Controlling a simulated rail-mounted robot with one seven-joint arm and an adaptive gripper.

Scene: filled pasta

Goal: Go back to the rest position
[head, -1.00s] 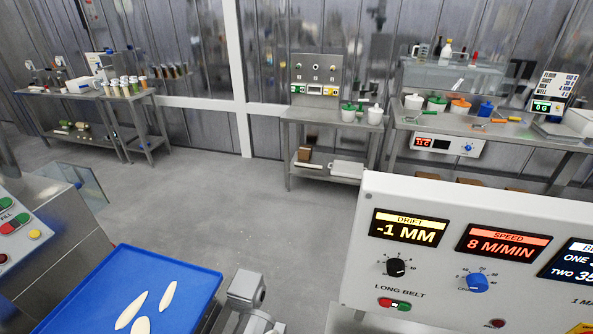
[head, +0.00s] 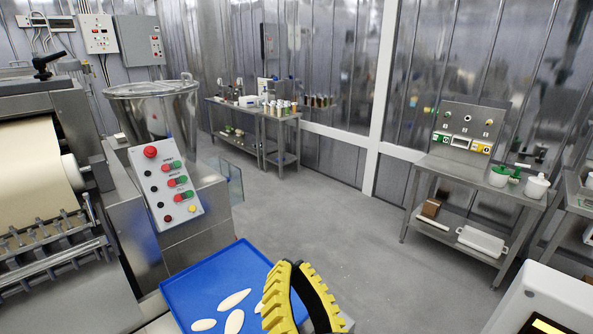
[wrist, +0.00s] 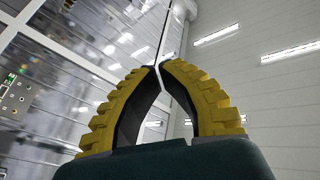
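My gripper (head: 296,264) shows at the bottom centre of the head view, with ribbed yellow fingers lined in black. It is raised and points upward, in front of the right part of a blue tray (head: 190,277). In the wrist view, its fingertips (wrist: 157,66) come together with only an empty arched gap lower between the fingers. It holds nothing. The wrist view looks up at metal wall panels and ceiling lights. No marker of the rest position shows.
Several pale flat pieces (head: 234,321) lie on the tray. A dough-sheet machine (head: 35,185) and a button panel (head: 166,187) stand at left. A white console (head: 545,305) is at lower right. Side tables (head: 470,185) line the wall. Open floor lies between.

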